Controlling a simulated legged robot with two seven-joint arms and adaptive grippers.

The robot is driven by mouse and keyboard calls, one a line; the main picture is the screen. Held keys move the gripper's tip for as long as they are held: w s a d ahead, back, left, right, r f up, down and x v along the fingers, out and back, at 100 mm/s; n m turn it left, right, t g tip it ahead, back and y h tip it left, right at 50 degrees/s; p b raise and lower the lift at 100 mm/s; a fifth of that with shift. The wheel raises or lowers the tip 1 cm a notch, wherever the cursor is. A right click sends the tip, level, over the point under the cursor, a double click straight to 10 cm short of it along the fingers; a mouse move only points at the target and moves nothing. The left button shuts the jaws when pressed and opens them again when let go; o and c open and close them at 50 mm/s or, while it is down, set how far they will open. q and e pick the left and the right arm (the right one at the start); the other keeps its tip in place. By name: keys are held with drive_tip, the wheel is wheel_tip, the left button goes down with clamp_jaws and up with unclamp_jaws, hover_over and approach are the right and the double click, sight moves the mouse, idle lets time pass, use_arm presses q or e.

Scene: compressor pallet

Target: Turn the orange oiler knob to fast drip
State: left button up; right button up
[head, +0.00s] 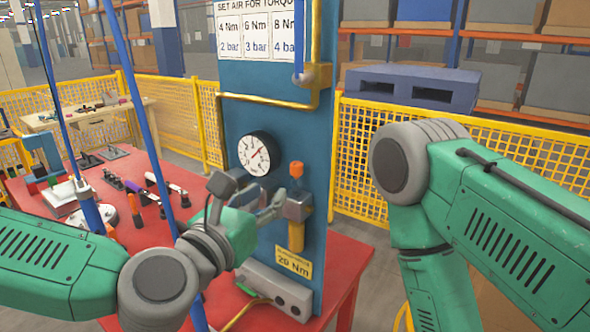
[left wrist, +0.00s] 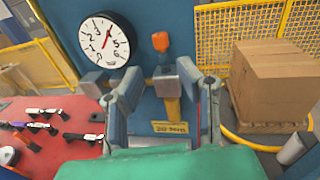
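The orange oiler knob (head: 296,169) stands upright on top of a grey block (head: 297,205) on the blue panel, with a yellow cylinder (head: 296,237) below. In the left wrist view the knob (left wrist: 160,41) shows above and between the fingers, apart from them. My left gripper (head: 247,194) is open and empty, left of and a little below the knob in the head view. In the left wrist view its fingers (left wrist: 158,78) are spread on both sides of the grey block; I cannot tell whether they touch it. My right gripper is out of view; only my right arm shows.
A round gauge (head: 259,153) is on the panel left of the knob. A yellow pipe (head: 268,101) runs above it. A grey box (head: 272,289) sits at the panel's foot. Tools lie on the red table (head: 125,238) at left. A carton (left wrist: 268,82) stands right of the panel.

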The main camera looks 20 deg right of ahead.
use_arm(q)
drive_tip(key=shift+s+a, duration=0.5)
drive_tip(key=shift+a, duration=0.35)
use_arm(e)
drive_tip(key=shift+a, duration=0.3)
use_arm(q)
drive_tip(key=shift+d, duration=0.1)
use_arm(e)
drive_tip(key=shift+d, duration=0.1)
